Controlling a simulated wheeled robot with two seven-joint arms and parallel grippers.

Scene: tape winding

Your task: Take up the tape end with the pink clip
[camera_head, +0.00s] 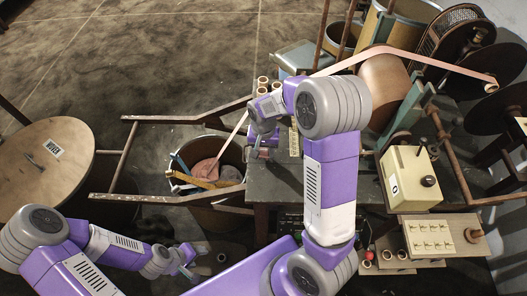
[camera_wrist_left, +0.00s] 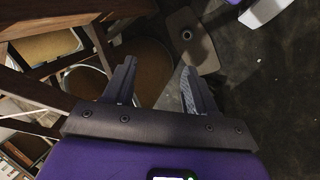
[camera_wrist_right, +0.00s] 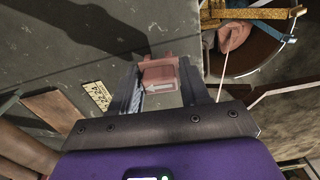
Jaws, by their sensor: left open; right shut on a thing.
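The pink clip (camera_wrist_right: 160,78), a small block with a pale arrow on it, sits between the fingers of my right gripper (camera_wrist_right: 161,88). In the head view this gripper (camera_head: 262,128) is over the left end of the dark workbench, and the clip (camera_head: 259,153) shows just below it. A pale pink tape (camera_head: 400,55) runs from the right side to behind my right arm. A thin pale strand (camera_head: 236,132) slants down towards the bin; whether it joins the clip is hidden. My left gripper (camera_head: 188,262) is open and empty at the lower left, also in the left wrist view (camera_wrist_left: 155,85).
A round bin (camera_head: 232,222) with pink and yellow stuff stands left of the workbench (camera_head: 275,185). A round wooden disc (camera_head: 45,165) is at far left. A cream box (camera_head: 408,178) and reels crowd the right. Open floor lies at the upper left.

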